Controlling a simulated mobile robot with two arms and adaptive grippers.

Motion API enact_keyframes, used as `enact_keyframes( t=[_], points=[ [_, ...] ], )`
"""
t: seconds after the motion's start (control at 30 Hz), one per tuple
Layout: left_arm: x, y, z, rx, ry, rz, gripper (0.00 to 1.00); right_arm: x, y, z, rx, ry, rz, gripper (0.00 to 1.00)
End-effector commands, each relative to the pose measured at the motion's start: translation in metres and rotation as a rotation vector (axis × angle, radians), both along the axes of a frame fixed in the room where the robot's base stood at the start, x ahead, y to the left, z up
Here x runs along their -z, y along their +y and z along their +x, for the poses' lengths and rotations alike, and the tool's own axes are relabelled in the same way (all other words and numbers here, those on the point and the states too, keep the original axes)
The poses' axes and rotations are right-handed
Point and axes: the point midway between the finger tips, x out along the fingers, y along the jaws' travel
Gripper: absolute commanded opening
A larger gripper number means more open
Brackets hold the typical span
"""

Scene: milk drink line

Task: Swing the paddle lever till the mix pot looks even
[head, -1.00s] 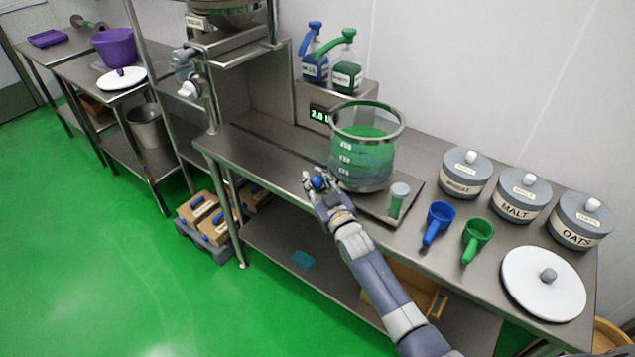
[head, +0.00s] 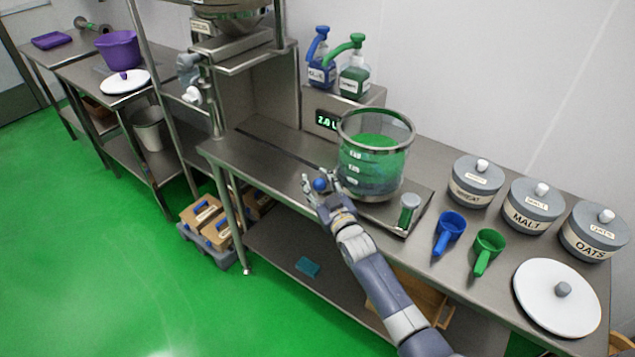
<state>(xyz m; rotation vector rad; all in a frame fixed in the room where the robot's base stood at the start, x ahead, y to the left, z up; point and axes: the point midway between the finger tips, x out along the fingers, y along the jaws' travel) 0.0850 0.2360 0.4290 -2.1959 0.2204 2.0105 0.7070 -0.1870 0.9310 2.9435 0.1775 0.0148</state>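The mix pot (head: 376,160) is a clear vessel with a metal rim and white level marks on the counter. Its contents are bright green above and darker blue-grey at the bottom, so it looks uneven. The paddle lever's blue knob (head: 320,184) is at the pot's left front side; the rest of the lever is hidden. My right gripper (head: 321,183) has its fingers on both sides of this knob and appears shut on it. My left gripper is not in view.
Blue (head: 448,231) and green (head: 487,250) scoops, lidded canisters (head: 533,207) and a white lid (head: 557,297) fill the right. The counter's left is clear.

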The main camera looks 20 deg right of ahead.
Motion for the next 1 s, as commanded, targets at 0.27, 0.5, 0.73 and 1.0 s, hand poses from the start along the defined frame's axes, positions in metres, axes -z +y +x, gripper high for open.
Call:
enact_keyframes(
  t=[0.27, 0.5, 0.73, 1.0],
  points=[
    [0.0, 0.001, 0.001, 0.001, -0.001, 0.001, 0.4, 0.0, -0.001, -0.001, 0.001, 0.0, 0.0, 0.39],
    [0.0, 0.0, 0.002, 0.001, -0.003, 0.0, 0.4, 0.001, -0.004, -0.023, 0.001, 0.0, 0.0, 0.39],
    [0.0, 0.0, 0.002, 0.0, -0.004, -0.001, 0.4, 0.001, -0.008, -0.066, 0.0, 0.001, 0.0, 0.39],
    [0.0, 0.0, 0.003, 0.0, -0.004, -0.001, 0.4, 0.001, -0.013, -0.106, 0.0, 0.001, 0.0, 0.39]
  ],
)
